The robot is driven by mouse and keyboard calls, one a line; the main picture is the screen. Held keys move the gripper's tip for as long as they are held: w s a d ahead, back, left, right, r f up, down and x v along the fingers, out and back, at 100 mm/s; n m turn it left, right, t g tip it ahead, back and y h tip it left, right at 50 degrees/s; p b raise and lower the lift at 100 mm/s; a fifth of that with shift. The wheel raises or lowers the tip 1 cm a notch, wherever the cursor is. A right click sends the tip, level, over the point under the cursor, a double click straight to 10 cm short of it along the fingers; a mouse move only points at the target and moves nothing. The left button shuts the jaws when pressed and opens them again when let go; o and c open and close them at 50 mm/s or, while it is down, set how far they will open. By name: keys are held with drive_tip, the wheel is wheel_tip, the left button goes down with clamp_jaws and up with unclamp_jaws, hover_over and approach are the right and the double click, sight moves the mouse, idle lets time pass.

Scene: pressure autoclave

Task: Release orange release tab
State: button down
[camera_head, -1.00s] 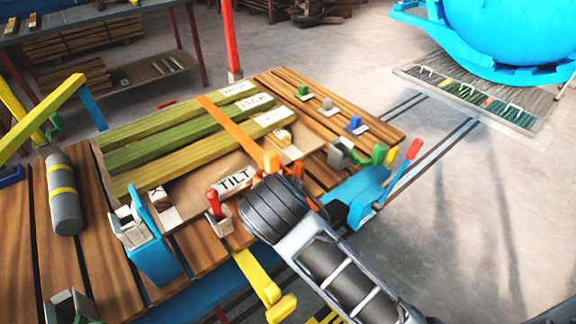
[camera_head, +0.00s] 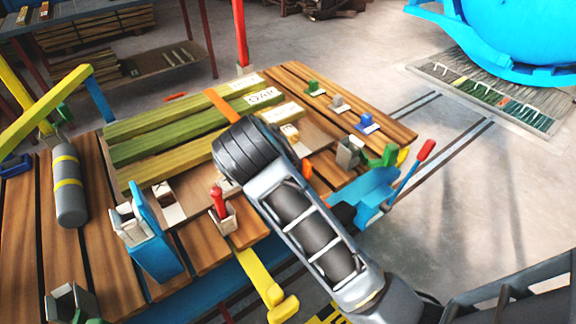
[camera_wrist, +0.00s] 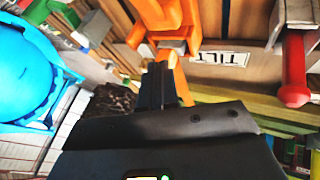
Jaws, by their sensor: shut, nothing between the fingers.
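An orange part (camera_wrist: 160,18) with a forked shape fills the top middle of the wrist view, and one orange leg runs down behind my fingers. My gripper (camera_wrist: 158,72) is shut and empty, its dark fingertips close in front of this part. I cannot tell whether they touch. In the head view an orange strap (camera_head: 221,104) lies across the green and yellow beams, its lower end hidden by my wrist. A small orange piece (camera_head: 307,170) shows right of my arm. My fingers are hidden in the head view. Which orange piece is the release tab is unclear.
A TILT label (camera_wrist: 220,58) and a red-handled lever (camera_wrist: 293,75) are right of the fingers. The slatted table (camera_head: 95,225) carries a grey cylinder (camera_head: 69,185), a blue bracket (camera_head: 152,235) and a blue clamp (camera_head: 372,188). Open floor lies to the right.

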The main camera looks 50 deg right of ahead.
approach(303, 168)
drive_tip(key=f, duration=0.1)
drive_tip(key=w+a+f, duration=0.1)
drive_tip(key=w+f, duration=0.1)
drive_tip(key=shift+w+a+f+b, duration=0.1)
drive_tip(key=shift+a+f+b, duration=0.2)
drive_tip(key=shift+a+b, duration=0.05)
drive_tip(key=d, duration=0.3)
drive_tip(key=shift+s+d+f, duration=0.1)
drive_tip(key=shift+s+f, duration=0.1)
drive_tip(key=shift+s, duration=0.1)
drive_tip(key=shift+s+d, duration=0.15)
drive_tip(key=shift+d, duration=0.35)
drive_tip(key=shift+r+p, duration=0.1)
drive_tip(key=shift+p, duration=0.3)
